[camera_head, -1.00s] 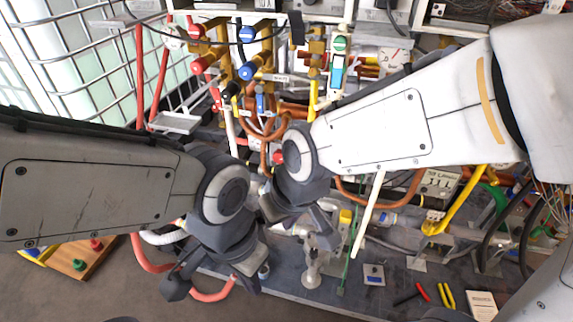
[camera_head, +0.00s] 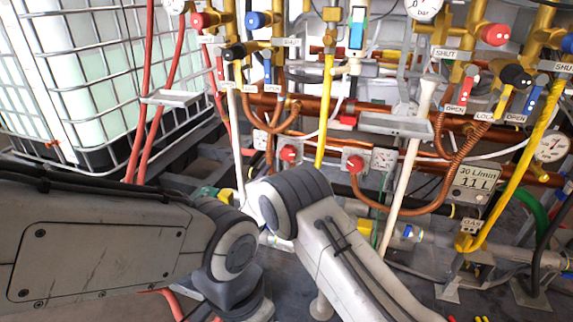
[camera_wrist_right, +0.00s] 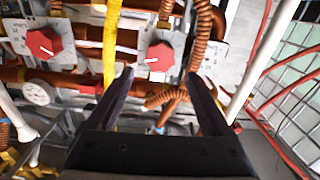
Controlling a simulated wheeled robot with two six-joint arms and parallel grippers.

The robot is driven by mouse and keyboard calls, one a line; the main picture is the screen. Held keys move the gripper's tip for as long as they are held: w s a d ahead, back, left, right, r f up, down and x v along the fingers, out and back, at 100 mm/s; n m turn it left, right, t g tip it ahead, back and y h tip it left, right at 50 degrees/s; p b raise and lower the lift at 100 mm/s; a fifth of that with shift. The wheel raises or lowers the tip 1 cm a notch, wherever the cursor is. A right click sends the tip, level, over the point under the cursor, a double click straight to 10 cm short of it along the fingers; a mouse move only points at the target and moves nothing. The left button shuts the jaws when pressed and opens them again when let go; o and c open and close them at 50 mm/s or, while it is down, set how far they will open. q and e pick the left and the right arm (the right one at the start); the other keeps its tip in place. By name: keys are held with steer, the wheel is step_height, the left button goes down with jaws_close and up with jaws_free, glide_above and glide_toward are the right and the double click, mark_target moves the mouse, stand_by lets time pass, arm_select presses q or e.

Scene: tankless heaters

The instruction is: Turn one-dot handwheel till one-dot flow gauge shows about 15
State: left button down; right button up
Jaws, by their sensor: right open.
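Two red handwheels show in the head view, one at left (camera_head: 289,153) and one at right (camera_head: 355,163) of a yellow pipe. I cannot make out dots on either. In the right wrist view, one red handwheel (camera_wrist_right: 160,55) on a pale plate lies beyond and between my right gripper's open fingertips (camera_wrist_right: 160,74), which look empty. The other red handwheel (camera_wrist_right: 43,43) is to its left. In the head view my right arm bends near the lower middle, and its fingers are hidden. A round white gauge (camera_wrist_right: 38,93) shows in the wrist view; its reading is too small. My left gripper is out of view.
The yellow pipe (camera_wrist_right: 112,40) runs close to the left fingertip's side in the wrist view. Copper pipes (camera_head: 390,147) and a white pipe (camera_head: 408,155) are nearby.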

mark_target(287, 156)
steer(key=b+x, duration=0.2)
steer(key=x, duration=0.7)
steer(key=shift+w+d, duration=0.1)
steer(key=shift+w, duration=0.25)
steer(key=c, duration=1.1)
